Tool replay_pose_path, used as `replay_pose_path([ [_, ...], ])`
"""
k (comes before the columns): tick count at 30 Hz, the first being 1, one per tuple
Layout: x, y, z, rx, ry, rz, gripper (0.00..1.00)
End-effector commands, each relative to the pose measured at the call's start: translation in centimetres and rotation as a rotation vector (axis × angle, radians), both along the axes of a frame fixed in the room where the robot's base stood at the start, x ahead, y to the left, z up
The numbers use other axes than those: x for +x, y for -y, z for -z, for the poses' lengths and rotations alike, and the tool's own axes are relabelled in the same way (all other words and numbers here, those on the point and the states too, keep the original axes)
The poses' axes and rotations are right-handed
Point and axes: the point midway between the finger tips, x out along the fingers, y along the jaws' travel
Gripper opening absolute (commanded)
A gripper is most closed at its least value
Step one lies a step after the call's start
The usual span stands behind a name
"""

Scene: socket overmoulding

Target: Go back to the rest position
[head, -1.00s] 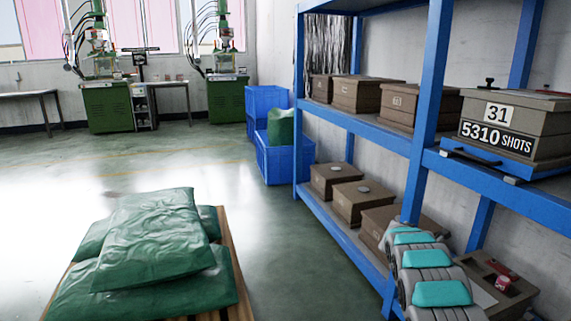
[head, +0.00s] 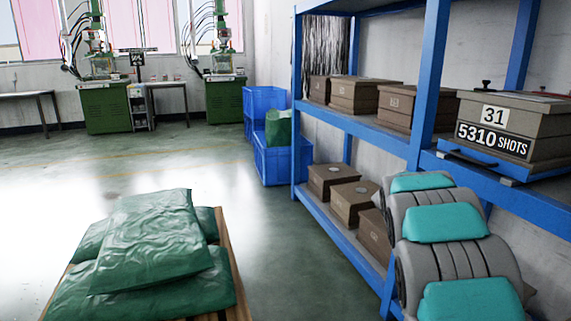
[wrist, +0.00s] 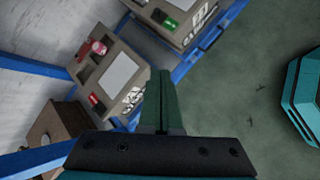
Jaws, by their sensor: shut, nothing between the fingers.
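My gripper (wrist: 162,105) shows in the wrist view with its two dark green fingers together and nothing between them. It is out of sight in the head view, where only my grey and teal arm links rise at the lower right, in front of the blue rack. In the wrist view, a brown box with a pale panel and red parts (wrist: 115,72) lies beyond the fingers to the left. I cannot tell how far the fingertips are from it.
The blue rack (head: 428,90) holds brown mould boxes on two shelves, one marked 31 and 5310 SHOTS (head: 515,128). Green sacks (head: 150,245) lie on a wooden pallet (head: 232,285) at lower left. Blue crates (head: 275,165) stand beyond the rack. Green machines (head: 107,107) line the back wall. Open floor lies between.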

Motion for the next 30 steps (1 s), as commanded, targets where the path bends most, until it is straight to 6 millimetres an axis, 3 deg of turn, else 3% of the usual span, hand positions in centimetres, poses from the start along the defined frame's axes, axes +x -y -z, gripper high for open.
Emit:
replay_pose_path([
  [6,-6.6,-5.2,-2.3,0.105,0.117,0.169,0.00],
  [13,-13.8,-11.2,-3.1,0.231,0.209,0.351,0.00],
  [30,-31.7,-26.2,-2.1,0.527,0.289,0.769,0.00],
])
